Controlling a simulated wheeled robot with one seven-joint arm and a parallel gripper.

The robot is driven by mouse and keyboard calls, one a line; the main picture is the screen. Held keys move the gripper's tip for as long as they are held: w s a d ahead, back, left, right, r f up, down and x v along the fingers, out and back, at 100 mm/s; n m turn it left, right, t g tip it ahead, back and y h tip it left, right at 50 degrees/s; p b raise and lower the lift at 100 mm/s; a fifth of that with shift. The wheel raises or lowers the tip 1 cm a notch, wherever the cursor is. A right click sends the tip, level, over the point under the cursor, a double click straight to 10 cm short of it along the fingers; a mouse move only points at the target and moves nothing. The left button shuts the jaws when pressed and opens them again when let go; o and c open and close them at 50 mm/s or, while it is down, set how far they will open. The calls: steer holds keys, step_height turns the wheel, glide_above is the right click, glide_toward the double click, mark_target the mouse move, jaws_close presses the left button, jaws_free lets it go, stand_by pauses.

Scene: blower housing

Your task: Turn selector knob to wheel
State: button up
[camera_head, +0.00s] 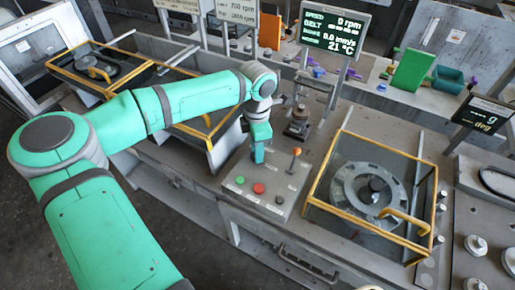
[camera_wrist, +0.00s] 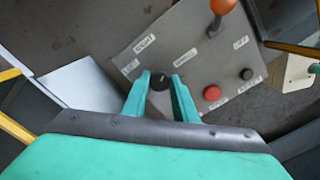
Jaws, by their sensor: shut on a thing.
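The selector knob (camera_wrist: 160,81) is a small black round knob on a grey control panel (camera_wrist: 187,62). In the wrist view it sits between the two green fingers of my gripper (camera_wrist: 160,76), which is shut on it. White labels (camera_wrist: 145,43) stand around the knob; their words are too small to read surely, and so is the way the knob points. In the head view my gripper (camera_head: 258,158) reaches down to the back of the panel (camera_head: 234,195) and hides the knob.
An orange-topped lever (camera_head: 296,153), a red button (camera_head: 258,188), a green button (camera_head: 240,180) and a black button (camera_head: 279,199) share the panel. A yellow-framed guard (camera_head: 318,190) over a wheel (camera_head: 350,185) stands to the right. A display (camera_head: 333,32) stands behind.

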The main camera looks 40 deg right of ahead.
steer(key=m, duration=0.3)
steer(key=shift+w+a, duration=0.1)
steer(key=shift+a+m, duration=0.15)
steer(key=shift+m, duration=1.05)
steer(key=o, duration=1)
steer(key=shift+o, duration=0.2)
steer(key=shift+r, duration=0.1)
